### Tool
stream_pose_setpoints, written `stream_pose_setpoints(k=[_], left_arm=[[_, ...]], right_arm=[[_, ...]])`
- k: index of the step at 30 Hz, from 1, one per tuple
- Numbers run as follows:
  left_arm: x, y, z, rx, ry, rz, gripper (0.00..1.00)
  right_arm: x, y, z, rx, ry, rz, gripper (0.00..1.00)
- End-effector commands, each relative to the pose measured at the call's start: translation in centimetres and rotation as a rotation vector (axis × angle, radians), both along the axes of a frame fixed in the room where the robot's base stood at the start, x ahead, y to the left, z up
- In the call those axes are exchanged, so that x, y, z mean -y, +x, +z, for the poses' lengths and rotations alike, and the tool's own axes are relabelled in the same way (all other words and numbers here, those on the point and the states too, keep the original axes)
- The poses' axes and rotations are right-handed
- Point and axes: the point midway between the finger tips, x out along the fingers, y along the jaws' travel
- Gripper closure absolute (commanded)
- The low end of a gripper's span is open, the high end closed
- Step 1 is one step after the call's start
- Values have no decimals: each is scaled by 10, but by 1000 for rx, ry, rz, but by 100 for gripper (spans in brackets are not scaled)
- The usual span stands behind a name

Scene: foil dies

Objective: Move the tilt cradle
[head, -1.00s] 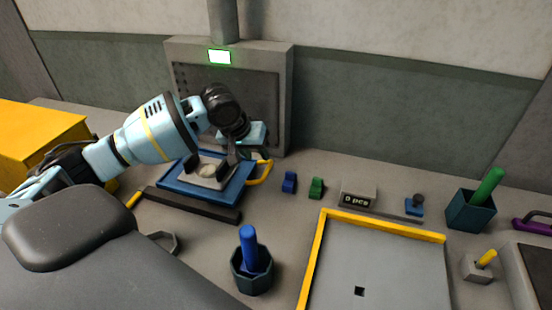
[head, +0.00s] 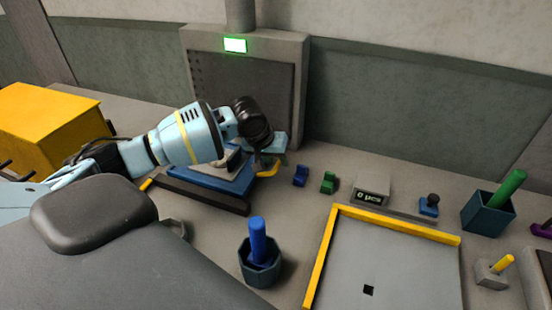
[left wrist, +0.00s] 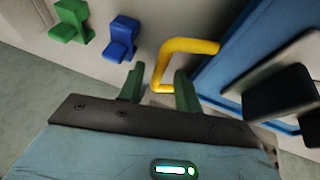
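The tilt cradle, a blue base (head: 222,186) with a grey raised part and a yellow handle (head: 268,170), lies on the bench below my left arm. My arm hides part of it. In the left wrist view, the blue cradle (left wrist: 232,48) fills the right side. My left gripper (left wrist: 160,82) is open, with the lower end of the yellow handle (left wrist: 185,46) between its two green fingers. I see a gap beside the handle, so it is not gripped. In the head view the left gripper (head: 266,160) is at the cradle's right edge. My right gripper is not in view.
A dark bar (head: 205,195) lies along the cradle's front. A blue block (head: 301,175) and a green block (head: 328,182) stand to the right. A grey press-like housing (head: 300,90) rises behind. A yellow-edged tray (head: 400,275) and a blue-handled pot (head: 260,265) are in front.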

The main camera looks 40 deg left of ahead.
Motion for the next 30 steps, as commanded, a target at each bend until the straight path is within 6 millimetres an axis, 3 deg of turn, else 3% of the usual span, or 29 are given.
stream_pose_setpoints(k=[5, 13, 30], left_arm=[[0, 0, 1, 1, 1, -1, 67], [0, 0, 1, 1, 1, -1, 100], [1, 10, 4, 24, 6, -2, 100]], right_arm=[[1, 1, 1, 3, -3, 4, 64], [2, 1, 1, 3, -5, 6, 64], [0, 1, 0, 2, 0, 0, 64]])
